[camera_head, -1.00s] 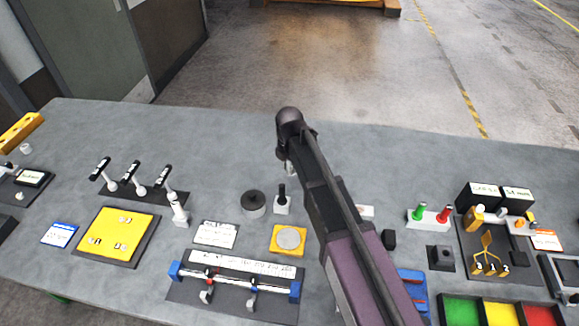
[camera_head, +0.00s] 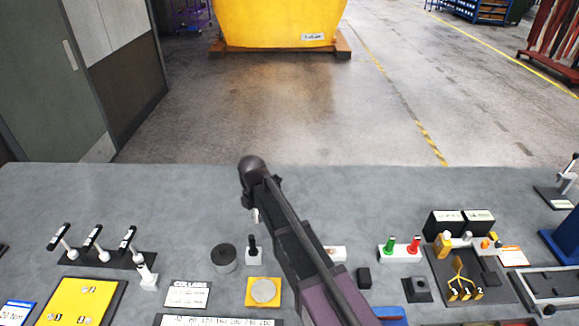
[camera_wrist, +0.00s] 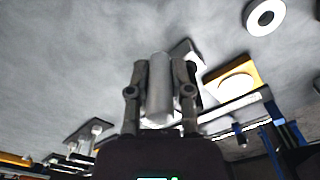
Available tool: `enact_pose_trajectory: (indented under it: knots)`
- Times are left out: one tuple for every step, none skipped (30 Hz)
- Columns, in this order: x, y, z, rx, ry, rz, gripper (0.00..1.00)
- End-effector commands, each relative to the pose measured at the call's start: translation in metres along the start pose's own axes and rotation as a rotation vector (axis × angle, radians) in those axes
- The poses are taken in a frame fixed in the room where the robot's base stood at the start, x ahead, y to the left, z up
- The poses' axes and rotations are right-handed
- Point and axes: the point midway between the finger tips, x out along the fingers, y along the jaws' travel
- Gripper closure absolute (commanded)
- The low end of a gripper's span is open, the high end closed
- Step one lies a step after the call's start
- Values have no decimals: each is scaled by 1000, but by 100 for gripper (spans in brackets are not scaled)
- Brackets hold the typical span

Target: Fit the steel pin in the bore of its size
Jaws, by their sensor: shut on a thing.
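My gripper (camera_wrist: 160,92) is shut on a smooth grey steel pin (camera_wrist: 159,85), held between its two fingers in the wrist view. In the head view my gripper (camera_head: 255,208) is above the grey bench, behind the dark round piece, and the pin is mostly hidden there by my arm. A yellow plate (camera_head: 88,302) with small numbered labels lies at the left front of the bench. I cannot make out bores in it, nor tell which bore matches the pin.
A dark round piece (camera_head: 223,257), a small black-handled stand (camera_head: 254,250) and a yellow block with a round disc (camera_head: 263,291) stand near my arm. The bench's back strip is clear.

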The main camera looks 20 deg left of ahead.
Motion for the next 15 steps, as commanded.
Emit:
enact_pose_trajectory:
  knots:
    - [-3, 0, 0, 0, 0, 0, 100]
    - [-4, 0, 0, 0, 0, 0, 100]
    - [-6, 0, 0, 0, 0, 0, 100]
    - [-8, 0, 0, 0, 0, 0, 100]
    - [-11, 0, 0, 0, 0, 0, 100]
    - [-14, 0, 0, 0, 0, 0, 100]
    - [-17, 0, 0, 0, 0, 0, 100]
    - [-20, 0, 0, 0, 0, 0, 100]
    - [-25, 0, 0, 0, 0, 0, 100]
    - [-28, 0, 0, 0, 0, 0, 100]
    - [-31, 0, 0, 0, 0, 0, 100]
    - [-33, 0, 0, 0, 0, 0, 100]
    - [-36, 0, 0, 0, 0, 0, 100]
    - [-39, 0, 0, 0, 0, 0, 100]
    - [-43, 0, 0, 0, 0, 0, 100]
